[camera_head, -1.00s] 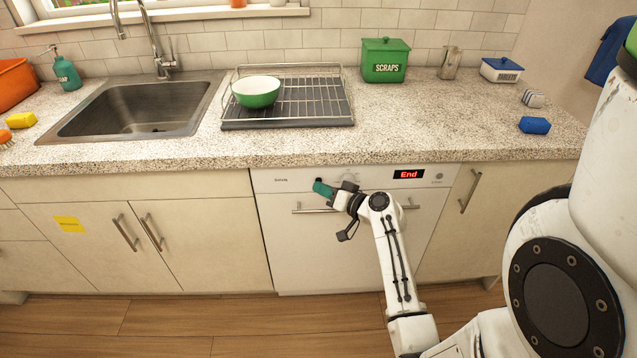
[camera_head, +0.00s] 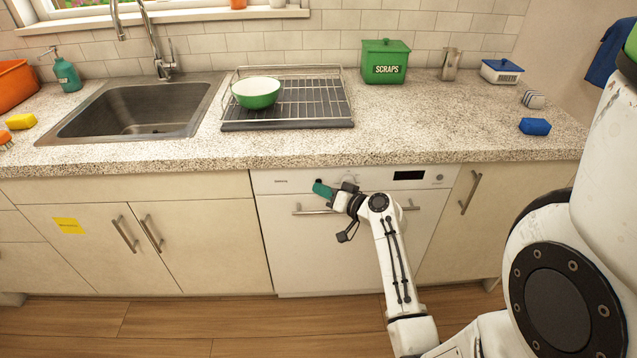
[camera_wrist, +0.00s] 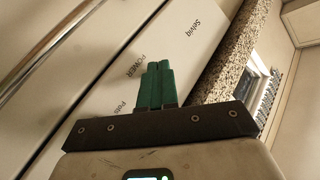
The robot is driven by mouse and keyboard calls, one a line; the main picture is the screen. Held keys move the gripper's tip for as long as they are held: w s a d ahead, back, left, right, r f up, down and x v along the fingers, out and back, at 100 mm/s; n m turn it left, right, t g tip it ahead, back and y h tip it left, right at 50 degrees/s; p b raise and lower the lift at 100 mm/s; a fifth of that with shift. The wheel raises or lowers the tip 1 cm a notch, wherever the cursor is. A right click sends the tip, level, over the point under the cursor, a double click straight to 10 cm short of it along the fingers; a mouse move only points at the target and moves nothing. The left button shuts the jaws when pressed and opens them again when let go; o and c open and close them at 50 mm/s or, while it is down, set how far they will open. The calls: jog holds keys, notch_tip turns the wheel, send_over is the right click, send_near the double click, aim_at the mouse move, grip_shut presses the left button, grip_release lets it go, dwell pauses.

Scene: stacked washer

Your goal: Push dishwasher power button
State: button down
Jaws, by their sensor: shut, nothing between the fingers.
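The white dishwasher (camera_head: 300,245) stands under the counter, with a panel along its top edge. Its display (camera_head: 409,175) on the right of the panel is dark. A round knob (camera_head: 347,180) shows partly behind my gripper. My gripper (camera_head: 320,188) is at the left part of the panel, its green fingers together and empty. In the wrist view the fingers (camera_wrist: 156,78) lie over the panel next to the printed word POWER (camera_wrist: 136,66). The power button itself is hidden behind the fingers, and I cannot tell whether they touch it.
The dishwasher handle (camera_head: 310,212) runs just below my gripper. The counter edge (camera_head: 300,160) juts out above the panel. A dish rack (camera_head: 310,120) with a green bowl (camera_head: 257,92) sits on the counter. The floor in front is clear at the left.

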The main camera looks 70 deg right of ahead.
jog(key=shift+s+a, duration=0.2)
jog(key=shift+a, duration=0.2)
jog(key=s+a, duration=0.2)
jog(key=a, duration=0.3)
jog(key=shift+s+a, duration=0.15)
jog(key=shift+a, duration=0.15)
dwell(0.4)
